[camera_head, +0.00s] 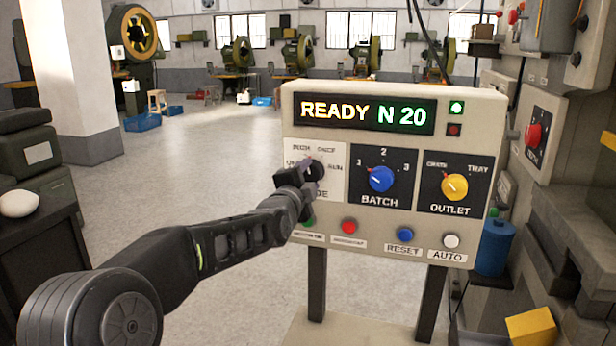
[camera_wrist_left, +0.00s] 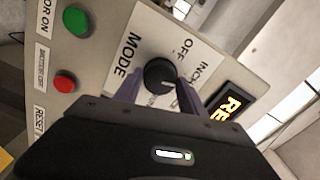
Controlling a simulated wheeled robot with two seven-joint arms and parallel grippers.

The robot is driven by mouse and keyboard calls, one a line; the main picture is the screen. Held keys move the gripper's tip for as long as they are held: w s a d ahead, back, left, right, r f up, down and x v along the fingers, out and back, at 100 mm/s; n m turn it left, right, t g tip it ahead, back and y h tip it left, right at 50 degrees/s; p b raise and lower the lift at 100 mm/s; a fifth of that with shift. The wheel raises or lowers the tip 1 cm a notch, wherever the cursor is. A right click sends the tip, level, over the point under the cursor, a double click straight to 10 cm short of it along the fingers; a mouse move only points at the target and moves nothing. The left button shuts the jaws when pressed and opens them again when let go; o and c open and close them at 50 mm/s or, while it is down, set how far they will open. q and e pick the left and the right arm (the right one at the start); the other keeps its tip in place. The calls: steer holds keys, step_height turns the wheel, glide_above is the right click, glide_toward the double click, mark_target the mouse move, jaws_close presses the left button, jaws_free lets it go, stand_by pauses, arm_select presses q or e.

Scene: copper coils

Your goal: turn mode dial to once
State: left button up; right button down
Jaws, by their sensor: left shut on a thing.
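The black mode dial (camera_head: 316,169) is on the white MODE plate at the left of the control panel (camera_head: 464,120). Labels for inch, once and run show around it in the head view; the left label and the MODE word are partly covered. My left gripper (camera_head: 308,180) is shut on the dial. In the left wrist view, the fingers (camera_wrist_left: 160,92) sit on both sides of the round black dial (camera_wrist_left: 159,73). A small pale mark shows on the dial, but I cannot tell surely which label it points to. My right gripper is not in view.
The display (camera_head: 363,113) reads READY N 20. A blue batch dial (camera_head: 381,179) and yellow outlet dial (camera_head: 454,187) are to the right. Red (camera_head: 348,226), blue (camera_head: 405,234) and white (camera_head: 450,240) buttons line the lower panel. Open floor lies left of the panel.

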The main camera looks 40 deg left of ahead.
arm_select(q)
steer(key=m+p, duration=0.1)
steer(key=m, duration=0.3)
steer(key=shift+m, duration=0.3)
steer(key=m, duration=0.4)
steer(key=shift+p, duration=0.35)
steer(key=shift+m, duration=0.3)
steer(key=shift+f, duration=0.1)
steer(key=o, duration=1.4)
steer(key=shift+c, duration=0.2)
steer(key=shift+s, duration=0.1)
steer(key=b+v, duration=0.1)
steer(key=v, duration=0.6)
steer(key=shift+s+d+b, duration=0.15)
steer(key=shift+s+b, duration=0.15)
steer(key=shift+b, duration=0.1)
